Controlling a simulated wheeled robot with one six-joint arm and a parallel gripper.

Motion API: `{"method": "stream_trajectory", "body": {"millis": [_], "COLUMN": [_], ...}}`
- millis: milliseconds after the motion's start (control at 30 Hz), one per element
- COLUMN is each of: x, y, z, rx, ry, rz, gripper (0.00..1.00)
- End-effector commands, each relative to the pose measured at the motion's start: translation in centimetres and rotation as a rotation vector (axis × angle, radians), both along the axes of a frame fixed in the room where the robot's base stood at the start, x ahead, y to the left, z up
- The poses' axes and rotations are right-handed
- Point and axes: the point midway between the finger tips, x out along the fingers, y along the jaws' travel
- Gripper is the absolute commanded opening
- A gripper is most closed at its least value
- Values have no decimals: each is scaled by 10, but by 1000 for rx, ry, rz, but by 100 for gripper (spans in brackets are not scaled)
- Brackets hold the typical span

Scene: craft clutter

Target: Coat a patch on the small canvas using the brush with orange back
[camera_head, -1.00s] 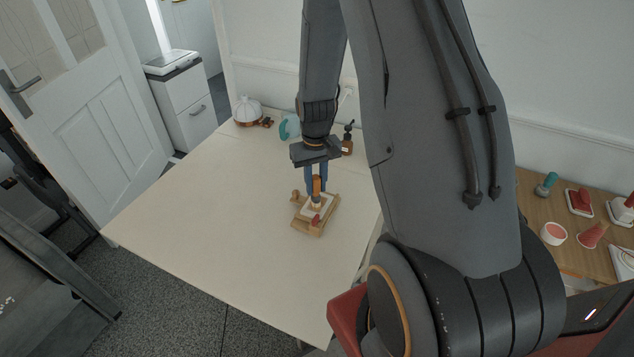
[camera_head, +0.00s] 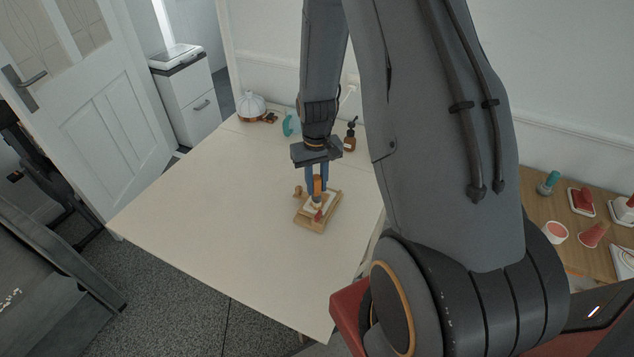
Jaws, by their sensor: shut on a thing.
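My gripper (camera_head: 317,180) points down over the table, its blue fingers shut on the brush with the orange back (camera_head: 318,186). The brush is upright, its lower end at the small canvas (camera_head: 327,203). Whether the bristles touch the surface I cannot tell. The small canvas is white and lies on a wooden stand (camera_head: 311,224) on the table. A red patch (camera_head: 319,215) shows at its near side, just below the brush.
The pale table (camera_head: 220,220) is mostly clear. At its back are a white domed object (camera_head: 251,106), a teal item (camera_head: 288,124) and a dark pump bottle (camera_head: 350,137). On the right, a wooden surface holds a pink-filled cup (camera_head: 556,232) and other craft items.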

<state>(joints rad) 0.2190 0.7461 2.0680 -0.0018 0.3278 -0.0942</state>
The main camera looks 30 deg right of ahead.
Motion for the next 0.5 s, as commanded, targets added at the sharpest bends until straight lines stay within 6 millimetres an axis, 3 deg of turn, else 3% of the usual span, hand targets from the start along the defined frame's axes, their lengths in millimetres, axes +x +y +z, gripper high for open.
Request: {"method": "stream_trajectory", "body": {"millis": [233, 500], "x": [0, 0], "y": [0, 0], "z": [3, 26], "rx": [0, 0], "ry": [-2, -3], "rz": [0, 0], "gripper": [0, 0]}}
